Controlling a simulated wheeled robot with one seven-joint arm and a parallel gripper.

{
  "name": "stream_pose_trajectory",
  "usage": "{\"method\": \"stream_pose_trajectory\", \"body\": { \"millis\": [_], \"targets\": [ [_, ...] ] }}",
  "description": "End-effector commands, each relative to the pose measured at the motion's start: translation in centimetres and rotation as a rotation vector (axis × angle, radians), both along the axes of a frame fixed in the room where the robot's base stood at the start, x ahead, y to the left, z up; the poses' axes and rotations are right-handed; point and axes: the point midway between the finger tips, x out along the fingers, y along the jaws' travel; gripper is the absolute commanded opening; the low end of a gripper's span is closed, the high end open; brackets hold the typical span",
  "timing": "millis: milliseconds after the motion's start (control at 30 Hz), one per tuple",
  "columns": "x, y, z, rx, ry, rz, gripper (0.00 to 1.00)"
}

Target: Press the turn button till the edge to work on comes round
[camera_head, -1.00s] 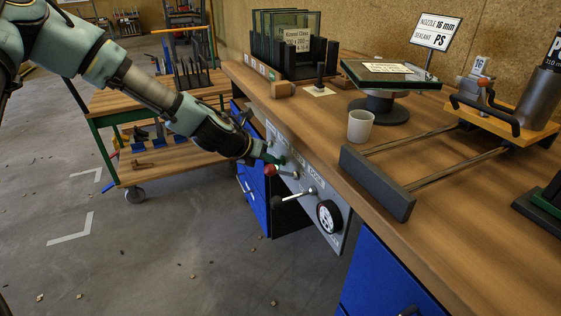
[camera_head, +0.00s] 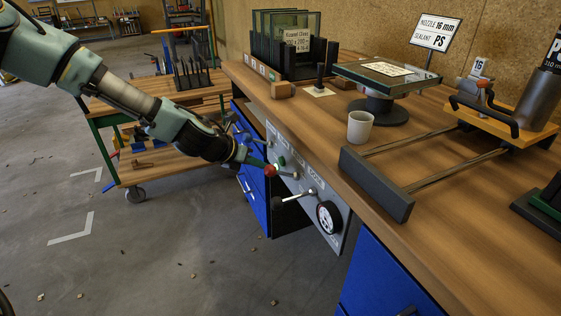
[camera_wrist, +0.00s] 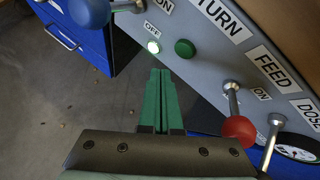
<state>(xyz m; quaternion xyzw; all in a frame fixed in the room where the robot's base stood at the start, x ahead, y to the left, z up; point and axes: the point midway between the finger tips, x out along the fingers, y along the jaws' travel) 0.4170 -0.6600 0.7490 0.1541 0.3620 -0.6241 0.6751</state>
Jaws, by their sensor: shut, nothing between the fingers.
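The green turn button (camera_wrist: 185,48) is on the grey control panel (camera_wrist: 215,60), below the TURN label (camera_wrist: 222,18). It also shows in the head view (camera_head: 281,161). My gripper (camera_wrist: 160,72) has its green fingers shut together and empty. The fingertips are apart from the button, below and left of it in the wrist view. In the head view my gripper (camera_head: 263,165) is just in front of the panel. The glass pane (camera_head: 362,76) lies on a dark round turntable stand (camera_head: 378,108), with a white label (camera_head: 388,68) on top.
A red-knobbed lever (camera_wrist: 238,128) and a blue knob (camera_wrist: 90,10) stick out near the gripper. A small lamp (camera_wrist: 153,47) beside the button is lit. A cup (camera_head: 360,126), rails (camera_head: 450,165) and a glass rack (camera_head: 290,45) stand on the bench.

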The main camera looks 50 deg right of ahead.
Motion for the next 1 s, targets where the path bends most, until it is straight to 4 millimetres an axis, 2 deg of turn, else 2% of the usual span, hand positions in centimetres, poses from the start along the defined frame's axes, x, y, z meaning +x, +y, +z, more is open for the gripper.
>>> {"method": "stream_pose_trajectory", "body": {
  "millis": [200,333,1000],
  "targets": [
    [0.8,1.9,0.1,0.000,0.002,0.002,0.00],
    [0.9,2.5,0.0,0.000,0.001,0.000,0.00],
    [1.0,2.5,0.0,0.000,0.000,-0.001,0.00]
  ]
}}
